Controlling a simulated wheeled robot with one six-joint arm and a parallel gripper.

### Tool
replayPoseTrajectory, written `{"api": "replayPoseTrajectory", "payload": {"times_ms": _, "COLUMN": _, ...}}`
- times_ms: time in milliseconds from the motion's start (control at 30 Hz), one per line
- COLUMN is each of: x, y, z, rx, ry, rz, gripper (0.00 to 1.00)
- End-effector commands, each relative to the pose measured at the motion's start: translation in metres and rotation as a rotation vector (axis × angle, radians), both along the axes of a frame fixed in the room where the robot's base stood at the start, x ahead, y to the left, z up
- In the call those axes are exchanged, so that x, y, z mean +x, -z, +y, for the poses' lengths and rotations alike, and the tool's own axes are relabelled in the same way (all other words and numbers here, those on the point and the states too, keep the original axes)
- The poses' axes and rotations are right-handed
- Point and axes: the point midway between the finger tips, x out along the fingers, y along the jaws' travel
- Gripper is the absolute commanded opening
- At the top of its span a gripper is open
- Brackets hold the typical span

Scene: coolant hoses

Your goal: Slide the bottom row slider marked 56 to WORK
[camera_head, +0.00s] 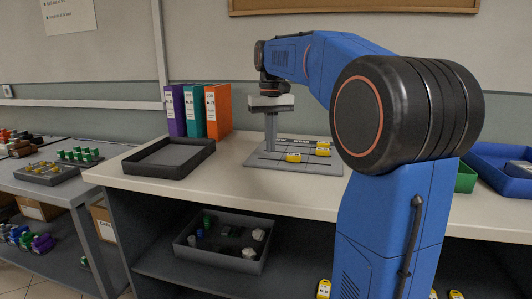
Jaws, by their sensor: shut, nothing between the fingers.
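A grey slider board (262,163) lies on the white bench top, partly hidden on its right by my arm. Yellow sliders show on it: one nearer the front (293,158), and two farther back to the right (322,152) and (323,144). Their markings are too small to read, so I cannot tell which is 56, nor read the WORK label. My gripper (270,149) points down over the left part of the board, left of the front yellow slider. Its fingers are shut and empty. I cannot tell whether the fingertips touch the board.
An empty dark tray (128,163) lies on the bench left of the board. Purple, teal and orange binders (218,110) stand behind it. A blue bin (484,170) and a green bin (466,178) are at the right. A bin of parts (188,256) sits on the shelf below.

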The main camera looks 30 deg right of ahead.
Motion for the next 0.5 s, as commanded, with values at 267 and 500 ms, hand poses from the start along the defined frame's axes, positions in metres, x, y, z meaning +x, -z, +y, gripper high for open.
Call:
{"api": "replayPoseTrajectory", "payload": {"times_ms": 267, "x": 0.0, "y": -0.018, "z": 0.0, "rx": 0.0, "ry": 0.0, "rz": 0.0, "gripper": 0.0}}
{"api": "replayPoseTrajectory", "payload": {"times_ms": 500, "x": 0.0, "y": -0.033, "z": 0.0, "rx": 0.0, "ry": 0.0, "rz": 0.0, "gripper": 0.0}}
